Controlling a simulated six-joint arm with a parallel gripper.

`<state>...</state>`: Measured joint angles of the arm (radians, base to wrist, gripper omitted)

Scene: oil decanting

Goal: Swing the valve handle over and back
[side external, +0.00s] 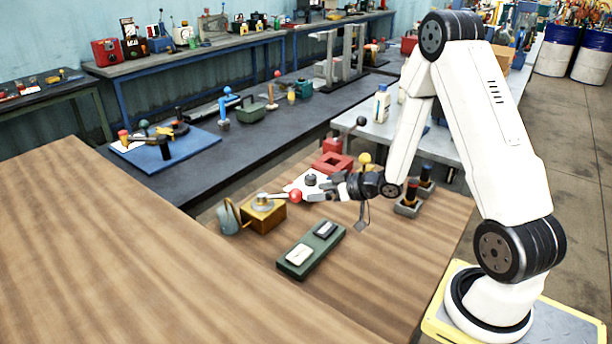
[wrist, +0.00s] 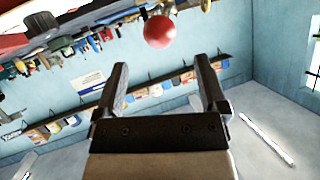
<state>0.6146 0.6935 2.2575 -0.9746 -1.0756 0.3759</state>
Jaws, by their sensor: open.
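The valve is a brass-coloured block (side external: 266,218) on the wooden table, with a round grey hub on top. Its handle is a short metal lever pointing right, ending in a red ball knob (side external: 295,196). My gripper (side external: 311,191) is just right of the knob, pointing toward it. In the wrist view the red ball (wrist: 160,31) appears beyond my two black fingertips (wrist: 160,66), roughly centred between them. The fingers are apart and nothing is held. The lever and block cannot be made out in the wrist view.
A grey-blue cup-like vessel (side external: 228,217) stands left of the block. A green switch box (side external: 312,250) lies in front. A red open box (side external: 332,163) and a yellow-knobbed lever (side external: 365,159) are behind my gripper. The front right tabletop is clear.

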